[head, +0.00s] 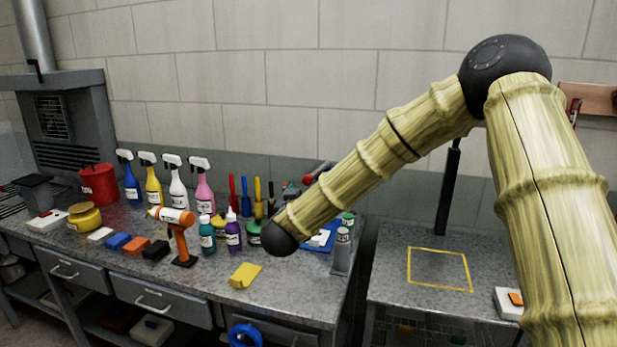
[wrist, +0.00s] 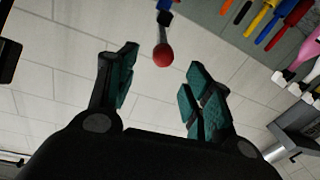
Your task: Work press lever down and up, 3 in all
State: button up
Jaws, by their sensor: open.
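The press lever's red ball knob (wrist: 163,55) shows in the wrist view at the end of a thin pale shaft with a dark piece above it. My gripper (wrist: 162,68) is open, its teal-padded fingers spread to the left and right of the knob. The knob appears in the gap, near the fingertip line; I see no contact, and its depth is hard to judge. In the head view my gripper is not visible, and the press cannot be made out clearly around my arm.
A right-hand bench has a yellow outlined square (head: 440,250), bare inside, and a black post (head: 448,190).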

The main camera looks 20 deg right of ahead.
aim_at(307, 182)
jog(key=p+x, duration=0.2)
jog(key=x, duration=0.6)
jog(key=shift+w+f, duration=0.1)
jog(key=shift+w, duration=0.2)
jog(key=shift+a, duration=0.1)
grip_shut()
